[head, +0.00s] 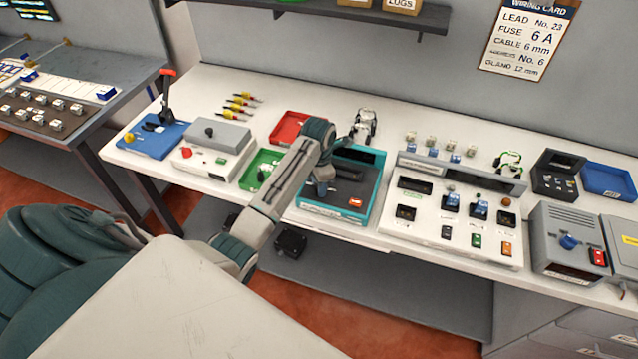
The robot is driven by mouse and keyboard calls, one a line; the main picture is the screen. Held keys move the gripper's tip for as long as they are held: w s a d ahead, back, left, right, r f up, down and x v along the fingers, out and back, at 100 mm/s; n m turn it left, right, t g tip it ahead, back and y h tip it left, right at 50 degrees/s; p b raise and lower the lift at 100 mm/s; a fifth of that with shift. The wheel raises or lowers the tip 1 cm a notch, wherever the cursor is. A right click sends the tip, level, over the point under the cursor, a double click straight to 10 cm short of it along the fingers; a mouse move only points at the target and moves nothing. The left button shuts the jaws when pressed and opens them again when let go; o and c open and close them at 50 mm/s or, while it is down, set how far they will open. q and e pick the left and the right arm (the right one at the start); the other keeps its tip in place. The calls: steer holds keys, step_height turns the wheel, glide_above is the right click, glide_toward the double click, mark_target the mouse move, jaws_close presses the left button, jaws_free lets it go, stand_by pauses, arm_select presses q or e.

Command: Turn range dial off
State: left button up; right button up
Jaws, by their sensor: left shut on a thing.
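A teal-framed tester (377,191) with a dark face stands on the white workbench in the middle of the head view. My left arm reaches up from the lower left, and my left gripper (322,188) points down onto the left part of the dark face. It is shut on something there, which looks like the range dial. The dial itself is hidden by the fingers, so I cannot tell its setting. A small orange-red part (355,202) shows on the face to the right of the fingers. My right gripper is out of view.
A green tray (247,183) and a red tray (283,127) lie left of the tester. A white panel (391,216) with switches and sockets stands close on its right. A grey box (561,262) with a blue knob stands farther right.

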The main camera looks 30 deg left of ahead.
arm_select(q)
steer(key=shift+n, duration=0.3)
steer(key=shift+f, duration=0.1)
steer(key=o, duration=1)
steer(key=shift+c, duration=0.2)
steer(key=shift+a, duration=0.1)
